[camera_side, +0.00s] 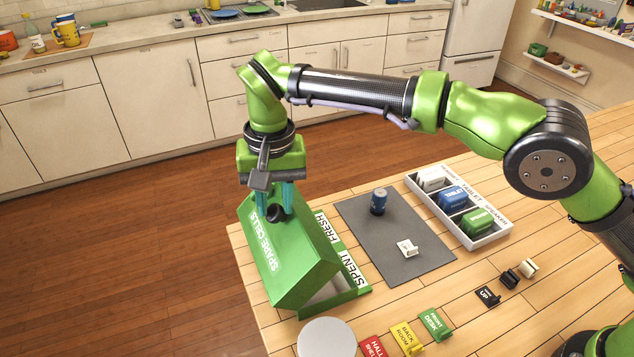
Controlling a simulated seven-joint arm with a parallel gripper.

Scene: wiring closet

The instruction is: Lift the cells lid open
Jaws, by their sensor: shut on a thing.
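The green lid (290,262) marked SPARE CELLS is raised at a tilt over the cells box. The box's edge with the white FRESH and SPENT labels (350,268) shows to its right. A pale gap (330,293) is visible under the lid at the near end; the rest of the inside is hidden. My gripper (275,205) points down at the lid's far end, its teal fingers shut on the dark round knob (274,213).
A grey mat (405,255) holds a dark blue can (378,201) and a small white piece (407,248). A labelled tray (480,241) with blocks stands behind right. Coloured tags, including a green one (435,325), and a white disc (326,338) lie at the front.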

